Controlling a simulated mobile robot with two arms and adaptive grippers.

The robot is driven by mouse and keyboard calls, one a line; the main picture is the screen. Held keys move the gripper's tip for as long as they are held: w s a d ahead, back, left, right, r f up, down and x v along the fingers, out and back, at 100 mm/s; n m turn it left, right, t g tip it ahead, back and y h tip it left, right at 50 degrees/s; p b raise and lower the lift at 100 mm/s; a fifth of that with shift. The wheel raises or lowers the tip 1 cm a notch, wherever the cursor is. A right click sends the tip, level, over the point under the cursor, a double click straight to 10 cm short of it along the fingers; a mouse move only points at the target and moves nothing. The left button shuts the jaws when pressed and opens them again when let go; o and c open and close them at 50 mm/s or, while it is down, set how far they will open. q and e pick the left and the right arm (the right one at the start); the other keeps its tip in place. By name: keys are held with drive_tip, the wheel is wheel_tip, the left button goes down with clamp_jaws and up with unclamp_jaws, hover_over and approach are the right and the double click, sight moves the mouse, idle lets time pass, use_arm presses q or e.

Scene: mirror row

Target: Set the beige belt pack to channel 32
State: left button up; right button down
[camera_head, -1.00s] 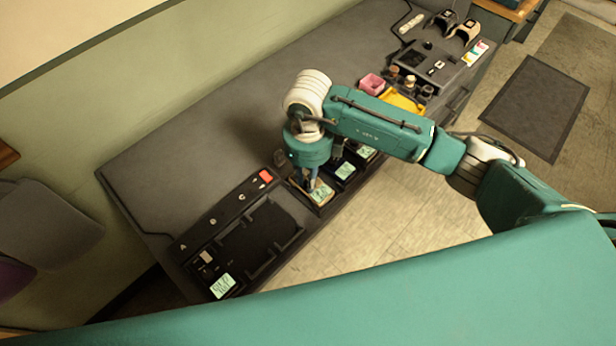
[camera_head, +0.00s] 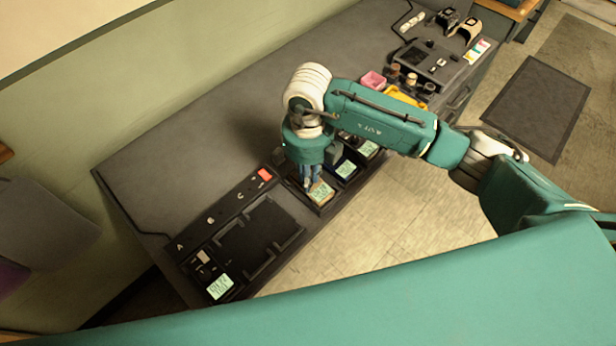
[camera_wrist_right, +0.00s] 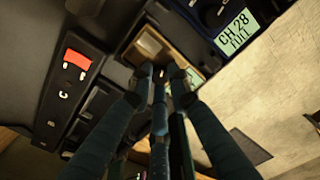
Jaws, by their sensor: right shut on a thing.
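The beige belt pack (camera_head: 323,201) sits in the row at the front edge of the counter, its green display facing up. It also shows in the wrist view (camera_wrist_right: 150,45), with its display mostly covered by my fingers and unreadable. My right gripper (camera_head: 309,185) points down onto the pack; its fingertips (camera_wrist_right: 165,75) are closed together on a small knob on the pack's top, largely hidden between them. My left gripper is not in view.
A dark blue belt pack (camera_head: 346,169) stands beside it; its display (camera_wrist_right: 235,30) reads CH 28 FULL. Another pack (camera_head: 368,149) follows. A black base unit (camera_head: 258,240) with a red label lies left.

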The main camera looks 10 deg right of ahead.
drive_tip(key=shift+m+b, duration=0.4)
drive_tip(key=shift+m, duration=1.1)
drive_tip(key=c, duration=1.6)
unclamp_jaws()
drive_tip(key=shift+r, duration=0.15)
wheel_tip(320, 180, up, 12)
drive_tip(key=shift+f, duration=0.15)
